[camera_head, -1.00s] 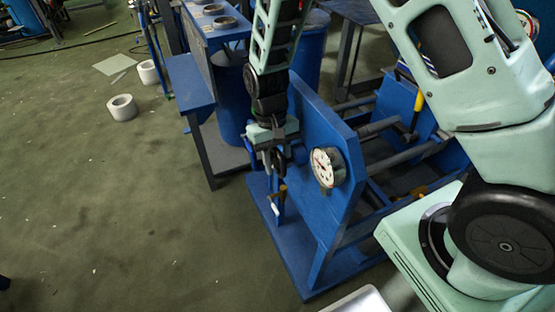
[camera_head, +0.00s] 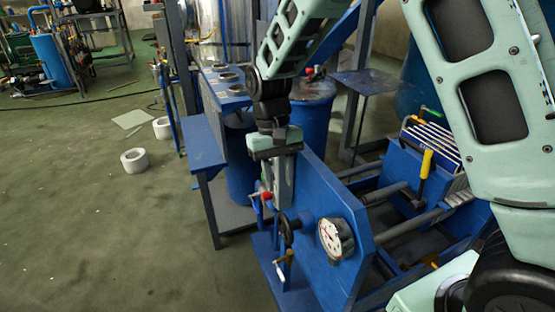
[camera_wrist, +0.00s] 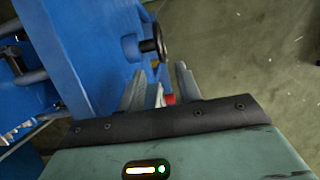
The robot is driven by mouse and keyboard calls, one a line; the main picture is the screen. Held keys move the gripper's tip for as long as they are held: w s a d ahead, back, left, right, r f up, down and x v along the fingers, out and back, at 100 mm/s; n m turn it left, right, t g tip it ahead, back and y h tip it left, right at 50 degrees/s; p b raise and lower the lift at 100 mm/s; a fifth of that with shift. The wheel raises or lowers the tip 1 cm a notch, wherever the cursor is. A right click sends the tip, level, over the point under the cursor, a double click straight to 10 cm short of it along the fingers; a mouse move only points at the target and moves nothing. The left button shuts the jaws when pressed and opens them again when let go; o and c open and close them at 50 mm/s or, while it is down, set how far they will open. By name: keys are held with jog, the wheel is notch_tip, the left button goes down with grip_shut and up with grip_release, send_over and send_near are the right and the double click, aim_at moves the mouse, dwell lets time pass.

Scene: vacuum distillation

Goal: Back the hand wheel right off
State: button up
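The hand wheel (camera_head: 287,230) is a dark ring on a short shaft on the left face of the blue upright plate (camera_head: 315,205), beside the white-faced gauge (camera_head: 333,239). In the wrist view the wheel (camera_wrist: 160,41) shows beyond my fingers, seen nearly edge-on. My gripper (camera_head: 282,203) points down just above the wheel in the head view. In the wrist view my gripper (camera_wrist: 159,75) has its two grey fingers apart, with no wheel between them. The wheel is still on its shaft.
A small red part (camera_head: 266,196) lies close by my fingers; it also shows between them in the wrist view (camera_wrist: 169,98). A brass-coloured lever (camera_head: 284,258) hangs below the wheel. A blue bench (camera_head: 205,150) stands behind. The floor at left is mostly clear, with white rolls (camera_head: 134,160).

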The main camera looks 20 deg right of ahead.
jog(key=v, duration=0.3)
jog(key=shift+w+r, duration=0.1)
jog(key=shift+r, duration=0.2)
notch_tip(320, 180, up, 2)
jog(key=t+b, duration=0.2)
jog(key=t, duration=0.1)
send_over(285, 217)
notch_tip(285, 217, down, 17)
jog(key=shift+f+b, duration=0.1)
jog(key=shift+b, duration=0.9)
grip_shut()
